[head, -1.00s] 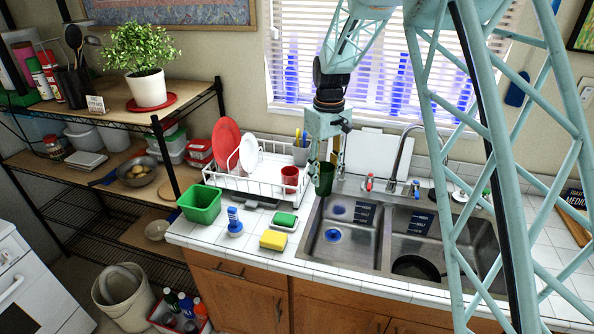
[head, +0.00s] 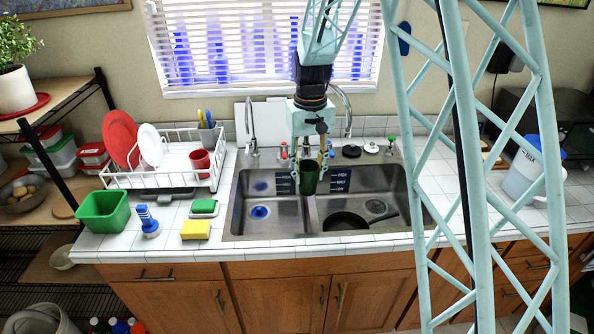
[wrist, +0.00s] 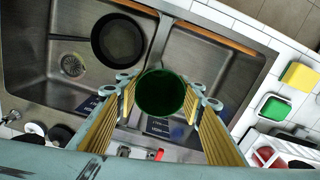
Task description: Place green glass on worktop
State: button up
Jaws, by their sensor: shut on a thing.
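The dark green glass (head: 309,178) is held upright between the fingers of my gripper (head: 309,160), above the double sink near its middle divider. In the wrist view the round green glass (wrist: 161,92) sits between the yellow-padded fingertips of my gripper (wrist: 162,98), with the sink below it. My gripper is shut on it. The white tiled worktop (head: 300,247) runs along the front of the sink and to both sides of it.
The sink (head: 268,217) holds a dark pan (head: 346,221) in its right basin. A white-and-blue jug (head: 522,170) stands right; tiles there look partly clear.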

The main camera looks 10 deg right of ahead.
aim_at(314, 183)
jog(key=shift+m, duration=0.3)
jog(key=shift+s+d+f+b, duration=0.15)
jog(key=shift+d+f+b, duration=0.1)
jog(key=shift+f+b, duration=0.35)
jog(key=shift+s+d+f+b, duration=0.15)
jog(key=shift+d+f+b, duration=0.2)
jog(key=shift+f, duration=0.35)
jog(key=shift+s+d+f+b, duration=0.15)
jog(key=shift+f+b, duration=0.4)
jog(key=shift+f, duration=0.1)
jog(key=shift+d, duration=0.15)
